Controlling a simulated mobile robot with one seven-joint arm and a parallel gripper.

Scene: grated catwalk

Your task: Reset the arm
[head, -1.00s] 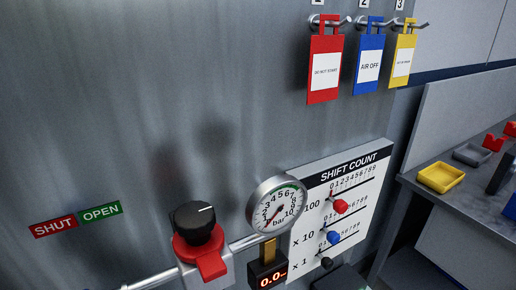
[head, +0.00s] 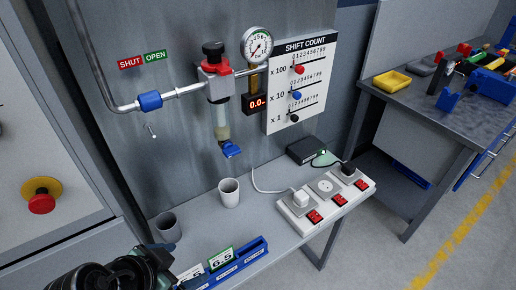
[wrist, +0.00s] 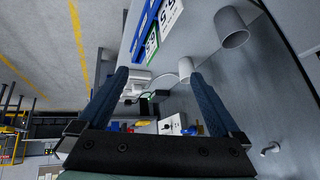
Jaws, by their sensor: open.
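My gripper (wrist: 160,76) shows in the wrist view with its two dark fingers spread wide apart and nothing between them. In the head view, part of my arm (head: 105,275) shows at the bottom left, in front of the shelf's near left end. The fingertips cannot be made out there.
A grey shelf (head: 268,228) holds two grey cups (head: 229,192) (head: 167,227), a blue rack (head: 238,262) with number cards, and a power strip (head: 325,200). Above are a pipe with a black-knobbed regulator (head: 213,60) and a gauge (head: 257,45). A red stop button (head: 41,203) is at left.

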